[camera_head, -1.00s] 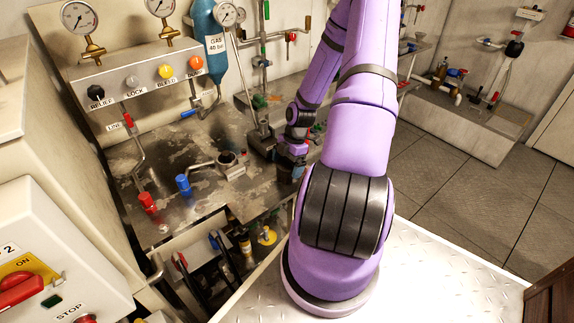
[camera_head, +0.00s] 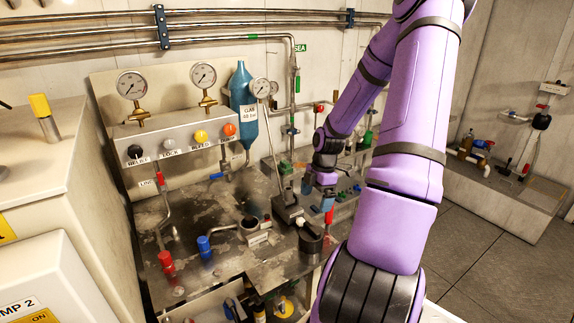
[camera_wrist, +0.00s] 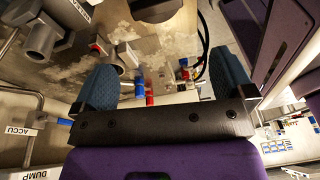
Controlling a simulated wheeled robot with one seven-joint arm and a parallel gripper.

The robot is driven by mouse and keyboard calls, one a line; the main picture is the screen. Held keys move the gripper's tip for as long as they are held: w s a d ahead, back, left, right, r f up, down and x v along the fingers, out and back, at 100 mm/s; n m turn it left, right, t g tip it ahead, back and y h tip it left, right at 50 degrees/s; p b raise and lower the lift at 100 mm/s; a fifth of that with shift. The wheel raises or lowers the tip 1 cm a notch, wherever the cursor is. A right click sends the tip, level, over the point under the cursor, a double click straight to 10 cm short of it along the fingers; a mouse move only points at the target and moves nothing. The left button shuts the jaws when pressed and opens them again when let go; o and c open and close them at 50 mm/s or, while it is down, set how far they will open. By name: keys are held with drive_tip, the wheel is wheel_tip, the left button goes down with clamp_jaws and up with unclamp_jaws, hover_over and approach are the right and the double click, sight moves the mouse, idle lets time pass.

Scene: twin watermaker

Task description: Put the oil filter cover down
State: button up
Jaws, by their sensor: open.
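My gripper (camera_head: 318,196) is at the end of the purple arm, over the right part of the metal worktop. In the wrist view its two blue fingers (camera_wrist: 165,80) stand wide apart with nothing held between them. A dark round cup-like piece (camera_head: 311,239) sits on the worktop just below and in front of the gripper; it may be the oil filter cover, but I cannot be sure. A dark round piece (camera_wrist: 155,8) is also partly cut off at the top of the wrist view. An open round housing (camera_head: 252,231) stands left of the gripper.
A red-capped valve (camera_head: 167,261) and a blue-capped valve (camera_head: 205,246) stand at the worktop's front left. The gauge panel (camera_head: 185,143) and a blue gas bottle (camera_head: 243,105) rise behind. Bare worktop (camera_head: 190,210) shows between the valves and the panel.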

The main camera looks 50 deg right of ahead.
drive_tip(key=a+r+m+h, duration=0.5)
drive_tip(key=a+r+m, duration=0.3)
drive_tip(key=a+r, duration=1.1)
drive_tip(key=s+a+r+m+t+y, duration=0.2)
drive_tip(key=s+a+r+m+t, duration=0.3)
drive_tip(key=s+a+r, duration=0.5)
wheel_tip(320, 180, up, 3)
drive_tip(key=shift+s+a+f+m, duration=0.15)
drive_tip(key=shift+s+a+m, duration=0.05)
drive_tip(key=shift+s+m, duration=0.5)
